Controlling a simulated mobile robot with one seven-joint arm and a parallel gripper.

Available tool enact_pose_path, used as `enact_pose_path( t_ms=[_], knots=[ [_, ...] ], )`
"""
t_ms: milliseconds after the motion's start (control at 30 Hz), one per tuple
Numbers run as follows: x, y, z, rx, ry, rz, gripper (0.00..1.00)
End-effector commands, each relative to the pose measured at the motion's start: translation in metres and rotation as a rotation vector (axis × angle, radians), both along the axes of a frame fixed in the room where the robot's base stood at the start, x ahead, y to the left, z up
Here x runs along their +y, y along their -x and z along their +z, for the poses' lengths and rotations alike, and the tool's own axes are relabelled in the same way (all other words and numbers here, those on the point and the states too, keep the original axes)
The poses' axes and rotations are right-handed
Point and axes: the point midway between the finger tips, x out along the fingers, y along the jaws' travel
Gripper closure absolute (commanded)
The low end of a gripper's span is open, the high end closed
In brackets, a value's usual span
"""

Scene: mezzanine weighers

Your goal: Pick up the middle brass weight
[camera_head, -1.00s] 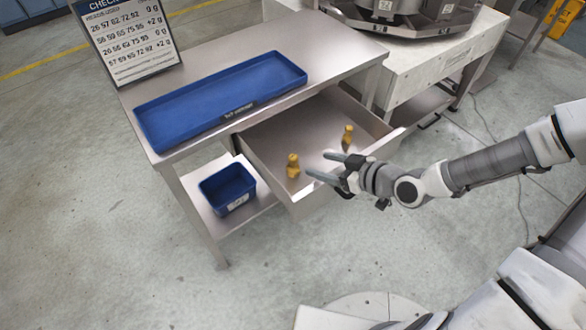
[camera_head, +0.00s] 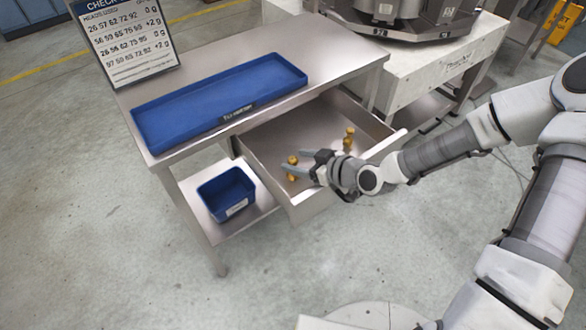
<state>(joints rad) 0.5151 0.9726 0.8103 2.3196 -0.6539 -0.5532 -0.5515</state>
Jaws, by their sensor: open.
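An open steel drawer (camera_head: 258,157) holds brass weights. One weight (camera_head: 292,160) stands near the drawer's left front, with a finger of my gripper crossing in front of its middle. Another weight (camera_head: 348,138) stands farther right, behind my gripper's wrist side, its lower part close to the arm in the picture. Only these two show, so I cannot tell which is the middle one; my gripper may hide another. My gripper (camera_head: 292,161) is open over the drawer's front, fingers pointing left. Whether the left weight lies between the fingers or below them is unclear.
The drawer hangs from a steel table bearing a long blue tray (camera_head: 178,126) and a printed sign (camera_head: 125,40). A blue bin (camera_head: 227,194) stands on the lower shelf. Weighing machinery (camera_head: 400,22) stands at the back right. The floor in front is clear.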

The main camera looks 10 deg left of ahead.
Motion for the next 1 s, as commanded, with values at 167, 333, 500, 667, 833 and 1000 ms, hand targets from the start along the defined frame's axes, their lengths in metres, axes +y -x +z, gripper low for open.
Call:
enact_pose_path(
  t_ms=[167,333,500,667,833,1000],
  knots=[
    [-0.0003,0.0001,0.0003,0.0,0.0,0.0,0.51],
    [-0.0004,0.0001,0.0003,0.0,0.0,0.0,0.81],
    [-0.0004,0.0001,0.0003,0.0,0.0,0.0,1.0],
    [-0.0004,0.0001,0.0003,0.0,0.0,0.0,1.0],
    [-0.0005,0.0001,0.0004,0.0,0.0,0.0,1.0],
    [-0.0005,0.0001,0.0004,0.0,0.0,0.0,1.0]
  ],
)
